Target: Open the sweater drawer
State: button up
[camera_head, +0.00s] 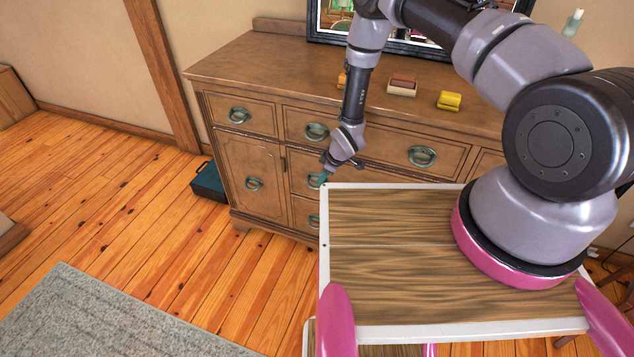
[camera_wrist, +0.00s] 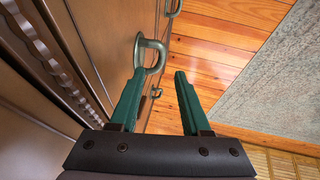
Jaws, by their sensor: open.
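A brown wooden dresser (camera_head: 265,150) stands against the wall with several drawers and a side door, all of which look shut. No label shows which drawer is the sweater drawer. My gripper (camera_head: 322,180) is at the second-row drawer of the middle column (camera_head: 298,163), in front of its ring handle (camera_head: 313,178). In the wrist view my gripper (camera_wrist: 158,76) is open, with two green fingers. A metal ring handle (camera_wrist: 140,52) reaches to the left fingertip, its loop partly between the tips. Whether finger and ring touch, I cannot tell.
On the dresser top sit a yellow item (camera_head: 449,100), a brown-and-cream block (camera_head: 402,86) and a framed mirror (camera_head: 420,42). A dark teal box (camera_head: 208,182) stands on the floor left of the dresser. A grey rug (camera_head: 110,318) lies in front; the wooden floor between is clear.

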aim_at(317, 187)
jog(key=x, duration=0.7)
jog(key=shift+f, duration=0.1)
grip_shut()
dwell(1.2)
